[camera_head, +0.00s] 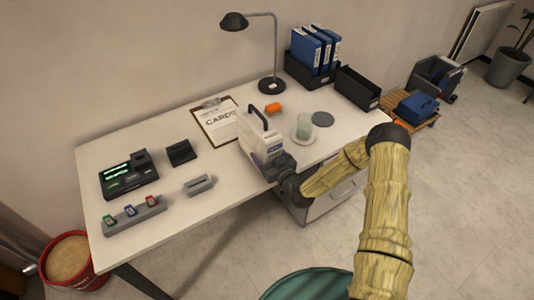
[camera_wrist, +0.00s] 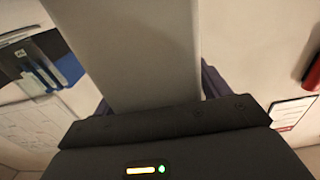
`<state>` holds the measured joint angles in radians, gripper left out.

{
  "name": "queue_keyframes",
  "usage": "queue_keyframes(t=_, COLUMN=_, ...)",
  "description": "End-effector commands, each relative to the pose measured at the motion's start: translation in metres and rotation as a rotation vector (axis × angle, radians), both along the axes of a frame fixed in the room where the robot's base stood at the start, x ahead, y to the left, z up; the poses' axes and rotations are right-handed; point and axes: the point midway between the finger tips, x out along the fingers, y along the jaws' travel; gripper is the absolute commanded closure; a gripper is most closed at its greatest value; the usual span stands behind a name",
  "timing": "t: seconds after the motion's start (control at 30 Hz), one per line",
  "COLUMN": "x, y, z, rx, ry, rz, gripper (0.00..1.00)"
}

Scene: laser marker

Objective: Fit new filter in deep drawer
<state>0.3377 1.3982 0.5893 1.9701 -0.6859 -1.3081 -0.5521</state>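A white and light-grey pedestal with drawers (camera_head: 328,206) stands under the desk's front edge; my arm partly covers it, and I cannot tell how far any drawer is open. My gripper (camera_head: 270,168) is at the front edge of the desk, against or just in front of a white boxy device (camera_head: 252,140) with a black handle. In the wrist view a broad pale grey block (camera_wrist: 145,50) runs up from between my dark fingers (camera_wrist: 158,97). I cannot tell whether they press on it. I cannot pick out a new filter for certain.
On the desk (camera_head: 215,205) are a clipboard (camera_head: 215,118), a glass on a saucer (camera_head: 304,127), an orange item (camera_head: 273,108), a lamp (camera_head: 271,86), blue binders (camera_head: 312,48), and dark devices (camera_head: 129,175) at left. A green round top (camera_head: 310,286) is in the foreground.

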Motion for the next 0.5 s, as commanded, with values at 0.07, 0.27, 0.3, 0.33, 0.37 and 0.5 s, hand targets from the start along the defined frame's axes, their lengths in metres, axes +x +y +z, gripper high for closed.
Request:
queue_keyframes(t=0.07, x=0.0000, y=0.0000, z=0.0003, rx=0.000, ry=0.000, rz=0.000, gripper=0.18)
queue_keyframes(t=0.27, x=0.0001, y=-0.0001, z=0.0004, rx=0.000, ry=0.000, rz=0.000, gripper=0.18)
queue_keyframes(t=0.3, x=0.0001, y=-0.0001, z=0.0009, rx=0.000, ry=0.000, rz=0.000, gripper=0.18)
queue_keyframes(t=0.33, x=0.0001, y=-0.0001, z=0.0015, rx=0.000, ry=0.000, rz=0.000, gripper=0.18)
queue_keyframes(t=0.37, x=0.0001, y=-0.0001, z=0.0025, rx=0.000, ry=0.000, rz=0.000, gripper=0.18)
queue_keyframes(t=0.5, x=-0.0083, y=-0.0065, z=0.0011, rx=-0.001, ry=0.001, rz=-0.001, gripper=0.18)
